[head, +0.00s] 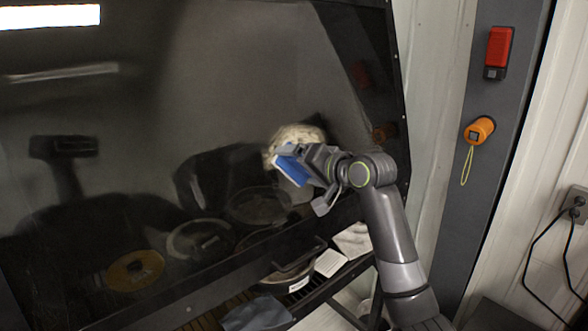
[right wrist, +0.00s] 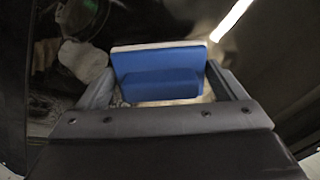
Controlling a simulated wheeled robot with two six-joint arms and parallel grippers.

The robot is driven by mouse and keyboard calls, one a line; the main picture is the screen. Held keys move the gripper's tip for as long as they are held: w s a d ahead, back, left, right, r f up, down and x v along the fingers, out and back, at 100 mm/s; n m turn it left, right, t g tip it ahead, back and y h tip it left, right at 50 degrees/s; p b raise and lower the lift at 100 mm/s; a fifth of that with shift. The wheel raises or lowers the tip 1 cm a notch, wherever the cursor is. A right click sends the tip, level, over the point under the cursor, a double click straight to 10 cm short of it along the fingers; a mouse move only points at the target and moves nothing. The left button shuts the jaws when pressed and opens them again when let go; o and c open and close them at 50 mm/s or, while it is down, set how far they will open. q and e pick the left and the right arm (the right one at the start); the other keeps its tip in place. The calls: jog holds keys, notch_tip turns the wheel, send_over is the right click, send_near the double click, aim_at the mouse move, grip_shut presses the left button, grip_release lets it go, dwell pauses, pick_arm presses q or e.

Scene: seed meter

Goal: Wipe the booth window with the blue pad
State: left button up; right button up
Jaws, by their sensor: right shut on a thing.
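The booth window (head: 225,75) is a large dark pane in a black frame, filling the left and middle of the head view. It shows reflections and dim round shapes. The blue pad (head: 293,171) has a pale face turned toward the glass. In the right wrist view the pad (right wrist: 160,70) sits between the two fingers, its pale layer along the far edge. My right gripper (head: 314,166) is shut on the pad at the window's right part. I cannot tell whether the pad touches the glass. My left gripper is not in view.
Below the window, a ledge holds a round pan (head: 288,275), a white card (head: 330,262) and a grey cloth (head: 257,314). A dark post at right carries a red box (head: 498,47) and an orange cylinder (head: 479,130) with a cord loop. A power outlet (head: 574,203) has hanging cables.

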aim_at(247, 167)
jog(key=shift+w+d+r, duration=0.45)
jog(key=shift+w+d, duration=0.7)
jog(key=shift+d, duration=0.25)
jog(key=shift+w+d+r, duration=0.4)
jog(key=shift+w+d, duration=0.8)
jog(key=shift+d, duration=0.2)
jog(key=shift+w+d+r, duration=0.45)
jog(key=shift+w+d, duration=0.7)
jog(key=shift+d, duration=0.25)
jog(key=shift+s+a, duration=2.15)
jog(key=shift+a, duration=0.85)
jog(key=shift+s+a, duration=2.2)
jog(key=shift+a, duration=0.8)
jog(key=shift+s+a, duration=2.15)
jog(key=shift+a, duration=0.85)
jog(key=shift+d, duration=0.15)
jog(key=shift+v, duration=2.85)
jog(key=shift+v, duration=1.55)
jog(key=shift+w, duration=0.1)
